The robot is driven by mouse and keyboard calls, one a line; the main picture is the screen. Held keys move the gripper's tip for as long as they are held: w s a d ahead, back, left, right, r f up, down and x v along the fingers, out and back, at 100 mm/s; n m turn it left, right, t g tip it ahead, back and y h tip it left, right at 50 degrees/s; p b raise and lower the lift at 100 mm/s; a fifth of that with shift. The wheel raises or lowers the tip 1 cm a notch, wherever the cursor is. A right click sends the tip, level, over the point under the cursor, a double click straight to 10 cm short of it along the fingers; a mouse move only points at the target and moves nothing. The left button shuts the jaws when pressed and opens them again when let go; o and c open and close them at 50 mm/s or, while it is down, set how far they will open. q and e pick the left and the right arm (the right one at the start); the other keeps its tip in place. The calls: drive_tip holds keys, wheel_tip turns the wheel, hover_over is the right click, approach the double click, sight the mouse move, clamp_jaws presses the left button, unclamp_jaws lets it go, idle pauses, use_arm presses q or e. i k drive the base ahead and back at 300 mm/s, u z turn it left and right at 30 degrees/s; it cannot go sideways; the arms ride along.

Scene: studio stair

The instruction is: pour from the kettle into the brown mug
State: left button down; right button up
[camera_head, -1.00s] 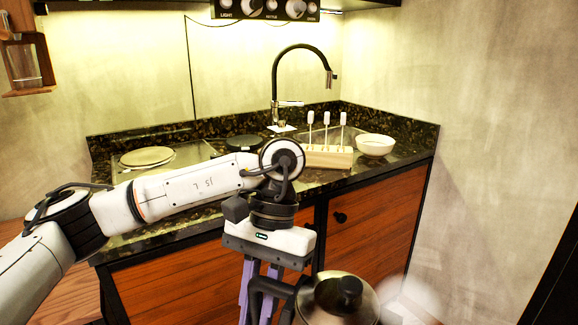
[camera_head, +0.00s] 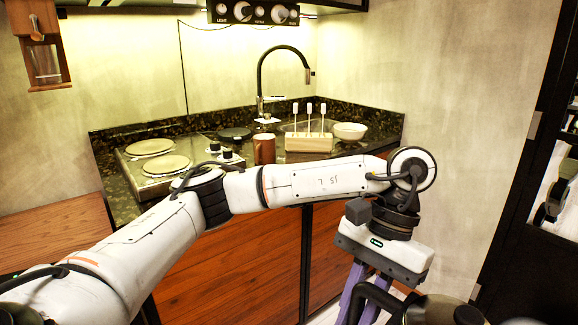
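The brown mug (camera_head: 264,149) stands upright on the dark counter, between the hob and the wooden block. The kettle (camera_head: 440,311) is at the bottom right edge of the view; its lid, dark knob and black handle show, and its lower body is cut off. My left gripper (camera_head: 360,300) points down with its purple fingers at the kettle's handle and appears shut on it, though the fingertips are cut off by the frame. The kettle is in front of the counter, well to the right of and nearer than the mug. My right gripper is not in view.
A two-plate hob (camera_head: 150,183) is on the left of the counter (camera_head: 122,205). A wooden block (camera_head: 309,144) with several white-topped sticks and a white bowl (camera_head: 350,131) stand right of the mug. A black tap (camera_head: 261,80) rises behind. Dark shelving (camera_head: 560,130) is at the right.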

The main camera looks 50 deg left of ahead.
sight(265, 143)
drive_tip(key=z, duration=0.15)
drive_tip(key=i, duration=1.5)
drive_tip(key=u, duration=1.4)
drive_tip(key=i, duration=0.55)
drive_tip(key=u, duration=0.55)
